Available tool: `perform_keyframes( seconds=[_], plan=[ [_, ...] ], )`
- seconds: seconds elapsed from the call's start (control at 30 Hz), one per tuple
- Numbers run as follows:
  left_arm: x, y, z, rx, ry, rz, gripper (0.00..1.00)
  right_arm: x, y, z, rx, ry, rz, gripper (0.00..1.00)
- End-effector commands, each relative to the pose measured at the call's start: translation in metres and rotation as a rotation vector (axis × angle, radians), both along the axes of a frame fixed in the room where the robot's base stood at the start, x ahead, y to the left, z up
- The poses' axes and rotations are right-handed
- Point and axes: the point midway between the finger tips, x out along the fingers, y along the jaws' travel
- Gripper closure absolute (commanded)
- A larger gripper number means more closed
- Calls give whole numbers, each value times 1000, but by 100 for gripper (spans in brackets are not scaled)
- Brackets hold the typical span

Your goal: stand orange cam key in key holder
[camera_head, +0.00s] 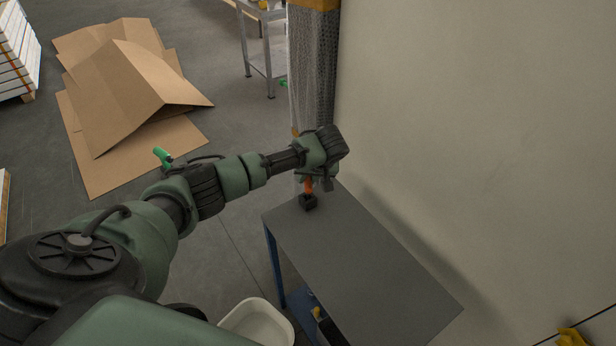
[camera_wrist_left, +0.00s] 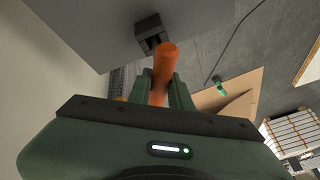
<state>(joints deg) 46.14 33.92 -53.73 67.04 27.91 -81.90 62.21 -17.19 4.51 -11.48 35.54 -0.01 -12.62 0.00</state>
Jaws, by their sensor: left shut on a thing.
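The orange cam key (camera_wrist_left: 165,62) is held between the fingers of my left gripper (camera_wrist_left: 162,88), with its rounded end sticking out past the fingertips. In the head view the key (camera_head: 309,186) shows as a small orange piece below my left gripper (camera_head: 315,181). The key holder (camera_head: 308,202) is a small black block at the far end of the grey table. In the left wrist view the holder (camera_wrist_left: 149,32) lies just past the key's end. I cannot tell whether key and holder touch. My right gripper is not in view.
The grey table (camera_head: 355,265) is otherwise bare and stands along a beige wall (camera_head: 470,130). A white bin (camera_head: 258,322) is on the floor at its near left. Flattened cardboard (camera_head: 130,90) lies on the floor at the far left. A wrapped column (camera_head: 314,70) rises behind the table.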

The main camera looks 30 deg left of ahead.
Motion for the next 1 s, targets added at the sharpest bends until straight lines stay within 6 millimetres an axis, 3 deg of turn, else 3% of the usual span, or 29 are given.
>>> perform_keyframes(
  seconds=[1.0],
  plan=[
    [0,0,-21,0,0,1,100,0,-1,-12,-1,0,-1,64]
  ],
)
